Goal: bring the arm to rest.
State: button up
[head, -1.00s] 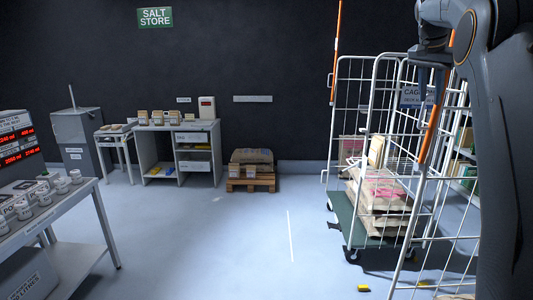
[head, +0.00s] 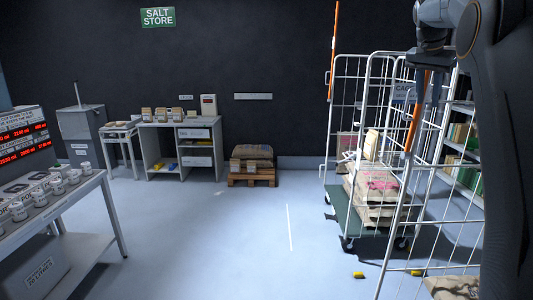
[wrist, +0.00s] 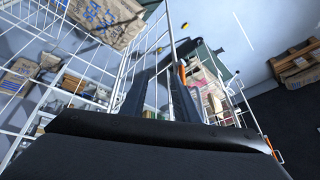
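My arm (head: 497,150) comes down the right edge of the head view. My gripper (head: 428,100) hangs in front of the wire roll cage (head: 371,58), its fingers pointing down and apart with nothing seen between them. In the wrist view my gripper (wrist: 160,95) shows two dark fingers with a gap, and cage wires show behind them. I cannot tell whether the fingers touch the cage wires.
The roll cage holds stacked sacks (head: 380,187). Small yellow-and-black blocks (head: 358,275) lie on the floor. A table with white tubs (head: 112,215) stands left. A pallet with sacks (head: 251,182) is at the back wall. The middle floor is clear.

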jog(key=s+a+f+n+y+b, duration=0.1)
jog(key=s+a+f+n+b, duration=0.2)
jog(key=a+f, duration=0.7)
jog(key=s+a+f+n+y+b, duration=0.1)
jog(key=s+a+f+n, duration=0.2)
jog(key=s+a+f, duration=0.55)
jog(key=s+a+f+n+b, duration=0.1)
jog(key=s+a+f, duration=0.3)
jog(key=s+f, duration=0.4)
jog(key=s+a+f+n+g+y+b, duration=0.1)
jog(key=s+a+f, duration=0.3)
jog(key=s+f, duration=0.4)
jog(key=s+a+f+n+g+b, duration=0.1)
jog(key=s+a+f+n+b, duration=0.1)
jog(key=s+a+f, duration=0.3)
jog(key=s+f+n, duration=0.1)
jog(key=s+f, duration=0.2)
jog(key=shift+s+f+y, duration=0.15)
jog(key=shift+s+y, duration=0.1)
jog(key=shift+y, duration=0.05)
